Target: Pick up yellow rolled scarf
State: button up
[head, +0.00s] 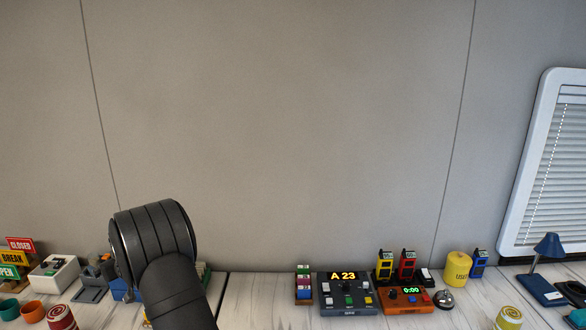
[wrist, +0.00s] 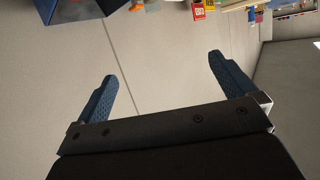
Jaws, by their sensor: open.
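A yellow roll with pale bands (head: 509,318), which looks like the yellow rolled scarf, stands on the counter at the lower right of the head view, partly cut off by the bottom edge. My gripper (wrist: 162,67) is open and empty in the wrist view, its two blue fingers wide apart with bare pale floor or wall behind them. The scarf cannot be made out in the wrist view. In the head view my dark arm rises at the left, far from the scarf, and the gripper itself is not visible.
A similar red roll (head: 61,317) stands at the far left. A yellow lettered cylinder (head: 458,268), a silver bell (head: 444,299), an orange timer box (head: 407,300), a grey "A 23" console (head: 347,294) and a blue lamp (head: 545,272) crowd the counter. Bare counter (head: 255,300) lies left of the console.

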jog(key=c, duration=0.4)
